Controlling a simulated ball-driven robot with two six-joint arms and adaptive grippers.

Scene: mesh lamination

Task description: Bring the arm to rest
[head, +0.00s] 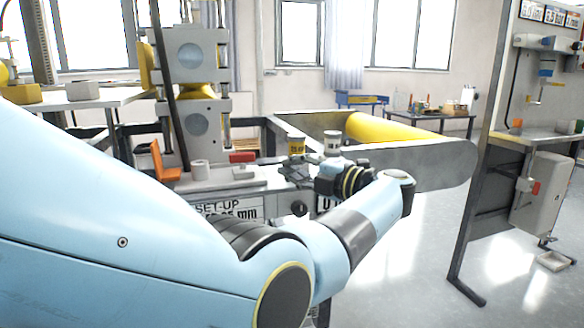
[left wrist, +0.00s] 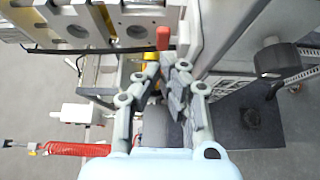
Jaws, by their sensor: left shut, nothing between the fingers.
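My left arm fills the lower left of the head view. Its left gripper (head: 284,172) is beside the machine's front ledge, just right of the red-handled part. In the left wrist view the left gripper (left wrist: 168,62) has its fingers together with nothing between them. A red knob (left wrist: 163,38) shows just beyond the fingertips there. My right gripper is not seen in either view.
The laminating machine (head: 197,75) stands behind the gripper, with a yellow roll (head: 385,130) to its right. Open floor (head: 420,260) lies at the right, before a grey workstation (head: 535,140).

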